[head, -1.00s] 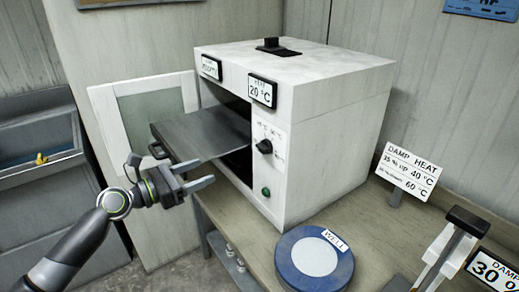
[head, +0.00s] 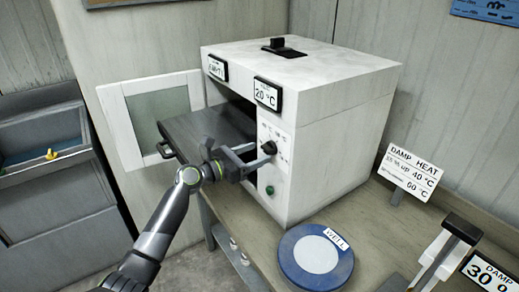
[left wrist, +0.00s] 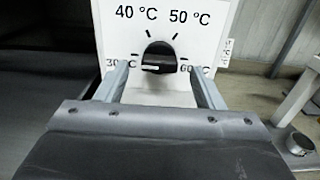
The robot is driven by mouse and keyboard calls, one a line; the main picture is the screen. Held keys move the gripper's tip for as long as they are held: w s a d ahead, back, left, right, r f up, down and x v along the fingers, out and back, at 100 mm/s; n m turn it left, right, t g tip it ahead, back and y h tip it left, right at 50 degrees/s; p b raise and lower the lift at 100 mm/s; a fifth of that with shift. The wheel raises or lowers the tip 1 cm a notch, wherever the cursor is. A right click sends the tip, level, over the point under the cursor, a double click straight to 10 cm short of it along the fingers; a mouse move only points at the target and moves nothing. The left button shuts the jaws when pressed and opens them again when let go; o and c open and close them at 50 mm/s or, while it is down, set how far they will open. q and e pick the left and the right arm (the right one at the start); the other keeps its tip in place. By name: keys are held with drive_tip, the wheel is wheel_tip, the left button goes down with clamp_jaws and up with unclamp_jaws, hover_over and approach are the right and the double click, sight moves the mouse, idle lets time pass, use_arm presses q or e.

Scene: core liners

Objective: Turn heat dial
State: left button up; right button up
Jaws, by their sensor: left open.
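The heat dial (head: 268,147) is a black knob on the white front panel of the oven-like chamber (head: 340,150). In the left wrist view the dial (left wrist: 158,57) has marks for 30, 40, 50 and 60 °C around it. My left gripper (head: 262,155) is open in front of the panel. In the left wrist view its fingers (left wrist: 160,85) stand on both sides of the dial, apart from it. The heat display (head: 266,94) above the dial reads 20 °C. My right gripper is not in view.
The chamber door (head: 150,110) stands open at the left, and a dark shelf (head: 205,135) sticks out of the opening. A green button (head: 270,190) is below the dial. A blue-rimmed round "WELL" disc (head: 316,256) and a "DAMP HEAT" card (head: 410,172) are on the bench.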

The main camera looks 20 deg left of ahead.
use_arm(q)
drive_tip(key=shift+x, duration=1)
drive_tip(key=c, duration=1)
